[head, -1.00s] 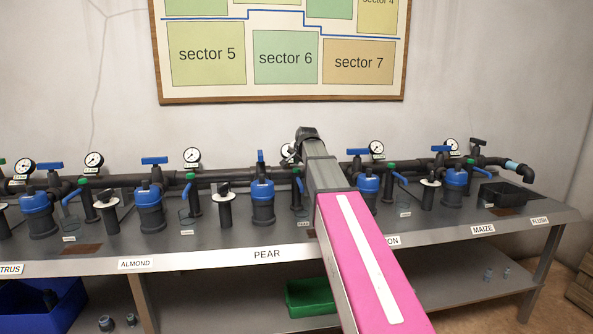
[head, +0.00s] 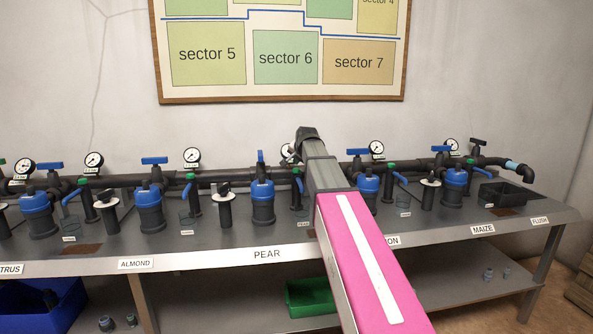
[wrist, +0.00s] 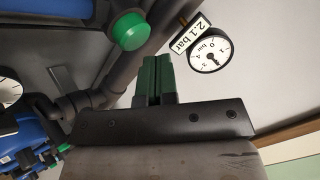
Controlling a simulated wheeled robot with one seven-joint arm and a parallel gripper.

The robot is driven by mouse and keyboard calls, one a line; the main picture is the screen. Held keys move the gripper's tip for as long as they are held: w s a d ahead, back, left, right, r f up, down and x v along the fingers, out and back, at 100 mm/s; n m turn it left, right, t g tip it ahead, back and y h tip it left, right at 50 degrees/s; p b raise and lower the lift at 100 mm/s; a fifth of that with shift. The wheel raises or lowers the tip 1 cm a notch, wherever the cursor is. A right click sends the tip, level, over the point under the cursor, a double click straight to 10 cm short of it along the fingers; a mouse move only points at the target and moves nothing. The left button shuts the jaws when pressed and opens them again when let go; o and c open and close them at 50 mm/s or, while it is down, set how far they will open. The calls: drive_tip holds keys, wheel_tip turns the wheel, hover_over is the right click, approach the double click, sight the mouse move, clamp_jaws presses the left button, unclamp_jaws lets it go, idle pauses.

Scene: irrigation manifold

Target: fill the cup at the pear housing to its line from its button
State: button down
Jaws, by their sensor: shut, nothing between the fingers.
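The pear housing (head: 263,204), a dark canister with a blue top, stands on the bench behind the PEAR label (head: 267,254). To its right is a dark post with a green button (head: 297,172). A round green cap (wrist: 130,31) shows large in the wrist view, left of and beyond my fingertips, and apart from them in the picture. My gripper (wrist: 157,60) has its green fingers closed together with nothing between them. In the head view my arm hides the fingers. The pear cup cannot be made out; my arm covers the area right of the post.
A gauge (wrist: 208,50) with a 2.1 bar tag is right of my fingers in the wrist view. A dark pipe (head: 230,175) runs along the bench back. A green bin (head: 308,298) is on the lower shelf.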

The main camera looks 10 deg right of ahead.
drive_tip(key=shift+f, duration=0.15)
idle(0.3)
drive_tip(key=shift+f, duration=0.3)
drive_tip(key=shift+f, duration=0.55)
idle(1.0)
drive_tip(key=shift+r, duration=1)
drive_tip(key=shift+r, duration=2.5)
drive_tip(key=shift+r, duration=0.1)
idle(0.6)
